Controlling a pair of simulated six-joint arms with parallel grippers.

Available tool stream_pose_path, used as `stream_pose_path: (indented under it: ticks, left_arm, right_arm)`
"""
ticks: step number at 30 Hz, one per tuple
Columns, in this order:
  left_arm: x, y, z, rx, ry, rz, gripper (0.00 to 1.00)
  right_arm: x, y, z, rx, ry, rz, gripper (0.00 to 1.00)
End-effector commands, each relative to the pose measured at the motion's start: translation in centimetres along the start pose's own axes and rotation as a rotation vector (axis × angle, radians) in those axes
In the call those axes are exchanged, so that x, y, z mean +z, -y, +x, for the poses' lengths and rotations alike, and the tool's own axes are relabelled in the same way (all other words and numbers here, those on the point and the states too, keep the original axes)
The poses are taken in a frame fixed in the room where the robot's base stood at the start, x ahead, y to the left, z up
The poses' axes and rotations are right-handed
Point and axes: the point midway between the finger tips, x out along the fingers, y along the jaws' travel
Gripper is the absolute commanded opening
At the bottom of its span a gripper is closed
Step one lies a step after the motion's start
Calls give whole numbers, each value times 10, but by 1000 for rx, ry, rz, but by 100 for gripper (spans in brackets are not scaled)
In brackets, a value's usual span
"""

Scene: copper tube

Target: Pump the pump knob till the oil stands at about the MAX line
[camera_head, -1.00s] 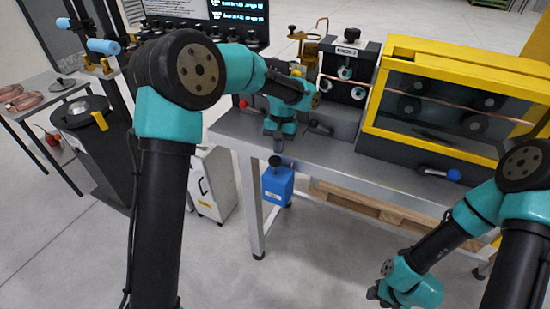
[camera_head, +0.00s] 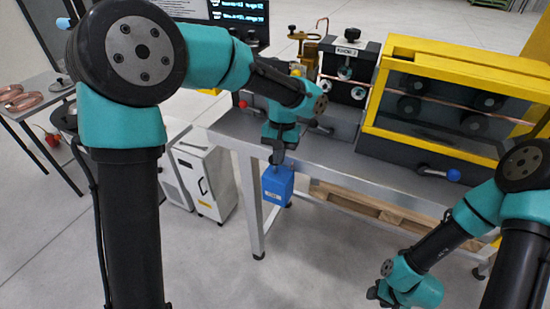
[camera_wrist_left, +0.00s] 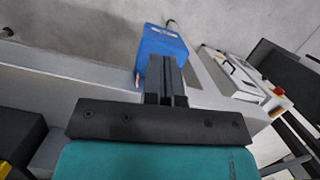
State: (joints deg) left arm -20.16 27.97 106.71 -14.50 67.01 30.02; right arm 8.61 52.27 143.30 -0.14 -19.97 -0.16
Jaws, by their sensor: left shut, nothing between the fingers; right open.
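The blue pump box (camera_head: 277,186) is mounted at the front of the grey bench, with a small pale label on its face too small to read. My left gripper (camera_head: 277,157) points down right at the top of the box, shut with nothing in it. It hides the black pump knob. In the left wrist view the shut fingers (camera_wrist_left: 166,75) overlap the blue box (camera_wrist_left: 153,42); I cannot tell whether they touch the knob. No oil level or MAX line is readable. My right gripper (camera_head: 376,294) is open and empty, low at the right, away from the bench.
The grey bench (camera_head: 345,160) carries a roller unit (camera_head: 350,72) and a yellow-framed enclosure (camera_head: 455,85) with a copper tube running through. A lever with a blue knob (camera_head: 453,175) sits at the bench front. A white cabinet (camera_head: 205,182) stands left of the bench.

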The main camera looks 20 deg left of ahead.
Motion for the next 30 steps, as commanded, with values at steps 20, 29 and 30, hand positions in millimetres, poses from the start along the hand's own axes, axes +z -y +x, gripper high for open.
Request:
stream_pose_path:
  ticks: [20,29,30]
  left_arm:
    - [66,-20,10,0,0,-1,0]
    - [66,-20,10,0,0,-1,0]
    - [66,-20,10,0,0,0,0]
  right_arm:
    - [0,0,0,0,0,0,43]
    - [0,0,0,0,0,0,43]
    - [0,0,0,0,0,0,43]
